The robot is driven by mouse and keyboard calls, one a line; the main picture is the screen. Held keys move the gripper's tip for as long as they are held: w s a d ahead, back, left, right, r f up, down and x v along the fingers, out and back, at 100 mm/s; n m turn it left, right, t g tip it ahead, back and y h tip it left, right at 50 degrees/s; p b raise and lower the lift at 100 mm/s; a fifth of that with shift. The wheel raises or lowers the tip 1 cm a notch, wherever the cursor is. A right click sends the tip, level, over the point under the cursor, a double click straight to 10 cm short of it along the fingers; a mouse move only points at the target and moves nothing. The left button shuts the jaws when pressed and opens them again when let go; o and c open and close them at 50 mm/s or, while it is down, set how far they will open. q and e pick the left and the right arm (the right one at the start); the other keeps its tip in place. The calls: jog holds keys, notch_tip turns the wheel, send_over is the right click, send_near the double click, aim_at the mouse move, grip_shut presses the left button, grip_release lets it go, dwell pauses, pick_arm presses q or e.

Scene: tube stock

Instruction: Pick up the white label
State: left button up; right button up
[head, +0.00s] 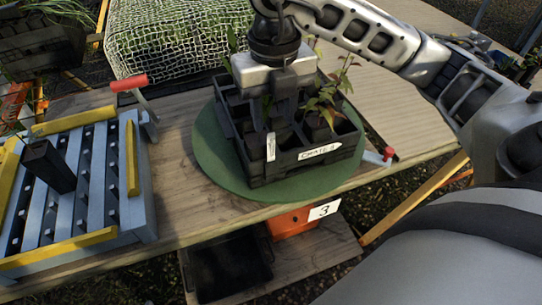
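A small narrow white label (271,147) stands upright at the near left side of a black crate (290,171). The crate holds small pots and leafy seedlings and sits on a round green mat (215,160). A white arrow-shaped sign (320,152) with dark lettering is on the crate's front. My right gripper (282,119) points down over the crate, just above and behind the label. Its dark fingers blend with the pots, so I cannot tell whether they are open or touch the label. My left gripper is not in view.
A blue-grey slatted rack (141,190) with yellow bars and a black pot (48,166) stands left. A red-handled crank (129,82) is beside it. A netted green block (180,40) stands behind. An orange bin (292,222) marked 3 is below the wooden bench (185,215).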

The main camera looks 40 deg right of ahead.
aim_at(271, 136)
notch_tip(271, 136, down, 6)
jog(key=shift+w+a+r+p, duration=0.1)
jog(key=shift+a+r+p, duration=0.1)
jog(key=shift+p, duration=0.1)
grip_shut()
